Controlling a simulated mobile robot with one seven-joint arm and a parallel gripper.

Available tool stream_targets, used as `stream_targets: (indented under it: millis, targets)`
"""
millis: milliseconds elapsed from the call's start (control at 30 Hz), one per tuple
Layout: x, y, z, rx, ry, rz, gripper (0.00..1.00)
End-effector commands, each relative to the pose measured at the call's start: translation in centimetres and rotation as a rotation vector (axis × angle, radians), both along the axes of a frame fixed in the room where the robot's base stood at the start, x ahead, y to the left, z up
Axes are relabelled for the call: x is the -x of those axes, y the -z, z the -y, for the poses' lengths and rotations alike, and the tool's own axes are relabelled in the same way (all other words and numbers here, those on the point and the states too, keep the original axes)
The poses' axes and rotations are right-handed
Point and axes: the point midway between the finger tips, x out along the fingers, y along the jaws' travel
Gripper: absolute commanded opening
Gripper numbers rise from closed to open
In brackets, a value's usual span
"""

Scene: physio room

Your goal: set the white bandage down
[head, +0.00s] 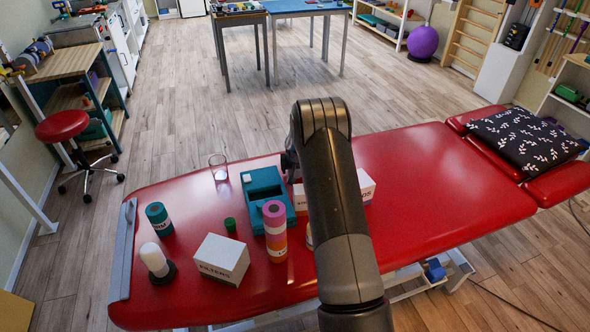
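My arm reaches out over the red treatment table (430,175). Only a dark part of my gripper (290,166) shows, left of the arm and just right of the teal box. The fingertips are hidden, so I cannot see whether it is open or holds anything. I cannot make out a white bandage for certain. A small pale round item (309,238) is mostly hidden behind my arm. A white rounded item on a dark base (153,259) stands at the table's near left.
White box parts (366,186) flank my arm. The table's right side is clear before the pillow (525,143).

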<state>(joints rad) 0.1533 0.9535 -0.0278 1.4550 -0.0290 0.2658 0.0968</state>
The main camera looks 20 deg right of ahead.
Motion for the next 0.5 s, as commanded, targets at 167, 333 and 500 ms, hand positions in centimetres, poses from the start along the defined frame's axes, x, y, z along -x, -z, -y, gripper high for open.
stream_targets:
  millis: [167,333,500]
  targets:
    - [0.0,-0.1,0.0,0.000,0.000,0.000,0.66]
    - [0.4,-1.2,-0.1,0.000,0.000,0.001,0.66]
    - [1.4,-3.4,-0.4,0.000,0.000,0.002,0.66]
